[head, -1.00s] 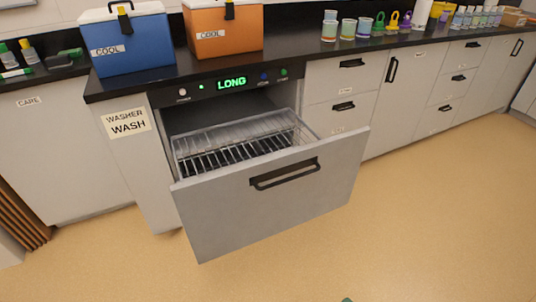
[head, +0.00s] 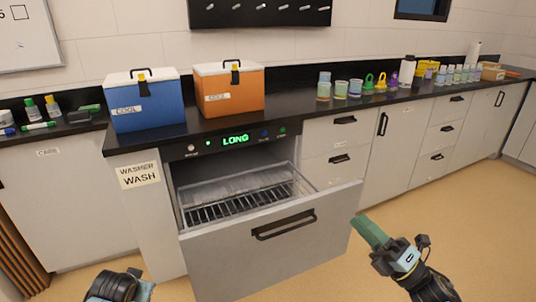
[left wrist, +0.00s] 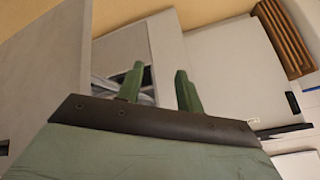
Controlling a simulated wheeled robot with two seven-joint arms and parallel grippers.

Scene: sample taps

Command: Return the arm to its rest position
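My right gripper (head: 371,232) shows in the head view at the lower right, to the right of the open drawer front. Its green fingers look like one block from this side, so its opening is unclear; nothing shows held in it. My left arm shows at the bottom left of the head view, with its fingertips out of sight. In the left wrist view my left gripper (left wrist: 160,85) has two green fingers standing apart with nothing gripped between them.
The washer drawer (head: 270,250) is pulled out, with a wire rack (head: 235,203) inside. A blue cooler (head: 148,103) and an orange cooler (head: 230,95) stand on the black counter. Bottles and cups line the counter at right. Floor (head: 430,235) is clear at right.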

